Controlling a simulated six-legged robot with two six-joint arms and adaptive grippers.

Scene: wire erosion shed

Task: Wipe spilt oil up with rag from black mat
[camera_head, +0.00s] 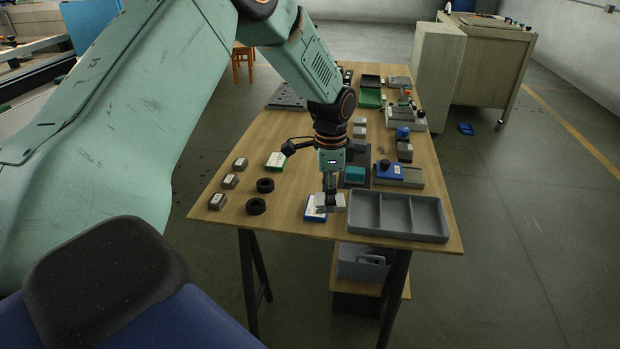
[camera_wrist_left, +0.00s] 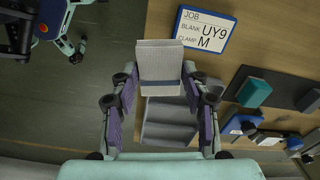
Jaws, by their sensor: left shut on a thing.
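My left gripper (camera_head: 331,190) is low over the near edge of the wooden table, shut on a light grey, finely ribbed rag (camera_head: 331,203). In the left wrist view the rag (camera_wrist_left: 160,65) sits between the two fingers (camera_wrist_left: 160,80) as a flat-sided, folded shape. A black mat (camera_head: 347,183) lies just beyond and to the right of the gripper, with a teal block (camera_head: 355,174) on it. The mat (camera_wrist_left: 285,98) also shows at the right of the wrist view. I cannot make out any oil on it.
A grey compartment tray (camera_head: 398,232) lies to the right, along the near edge. A blue-edged job card (camera_head: 315,210) lies by the rag. A blue clamp (camera_head: 388,171) stands right of the mat.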

